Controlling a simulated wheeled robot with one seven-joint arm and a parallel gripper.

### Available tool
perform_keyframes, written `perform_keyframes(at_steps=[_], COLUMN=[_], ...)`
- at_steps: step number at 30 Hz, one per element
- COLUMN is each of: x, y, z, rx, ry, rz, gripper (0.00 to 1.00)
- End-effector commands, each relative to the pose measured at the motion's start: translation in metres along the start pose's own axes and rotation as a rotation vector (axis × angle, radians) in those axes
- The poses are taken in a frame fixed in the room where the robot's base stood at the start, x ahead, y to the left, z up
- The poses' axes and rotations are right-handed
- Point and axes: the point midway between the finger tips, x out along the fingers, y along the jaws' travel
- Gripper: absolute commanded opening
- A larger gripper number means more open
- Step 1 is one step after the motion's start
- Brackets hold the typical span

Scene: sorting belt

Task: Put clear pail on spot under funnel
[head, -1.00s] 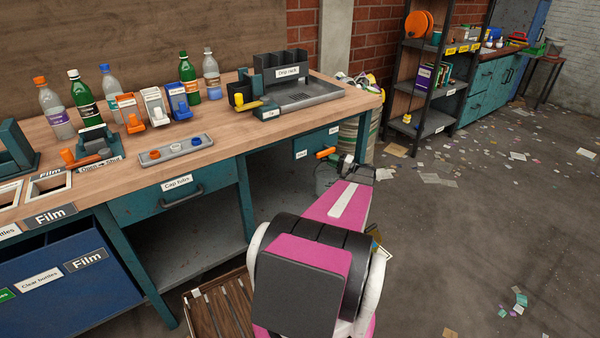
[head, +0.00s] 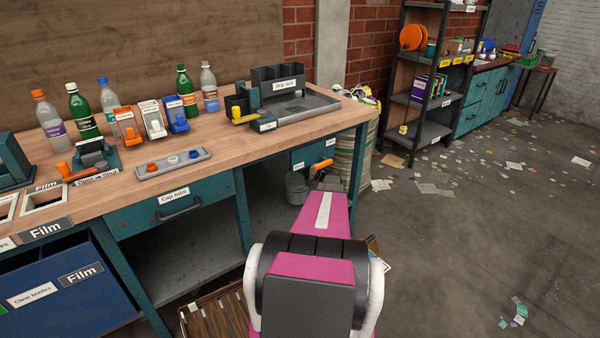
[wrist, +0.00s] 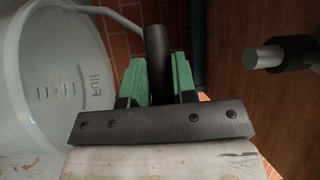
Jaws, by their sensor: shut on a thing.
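The clear pail (head: 297,189) hangs at my gripper (head: 328,182), by the right end of the workbench, below its top. In the wrist view, the pail (wrist: 58,60) fills the left side, with a "Full" mark on its wall. My gripper's green fingers (wrist: 158,75) are shut on the dark grip (wrist: 156,45) of the pail's handle. My arm hides part of the pail in the head view. I cannot make out the funnel or the spot under it.
An orange handle (head: 322,164) shows just above my gripper. A dark rod with a pale end (wrist: 262,57) is at right in the wrist view. A wooden crate (head: 215,318) lies on the floor.

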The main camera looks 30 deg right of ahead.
Motion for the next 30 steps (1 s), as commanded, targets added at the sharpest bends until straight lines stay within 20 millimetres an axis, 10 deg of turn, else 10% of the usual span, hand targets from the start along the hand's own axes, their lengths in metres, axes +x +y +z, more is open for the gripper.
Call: perform_keyframes(at_steps=[15, 16, 18, 30], x=[-0.003, -0.003, -0.003, -0.007], y=[0.022, 0.022, 0.022, 0.019], z=[0.002, 0.003, 0.003, 0.002], rx=[-0.001, -0.001, -0.001, -0.001], ry=[0.000, 0.000, 0.000, 0.000], rz=[-0.001, 0.000, 0.000, 0.000], gripper=[0.00, 0.29, 0.51, 0.51])
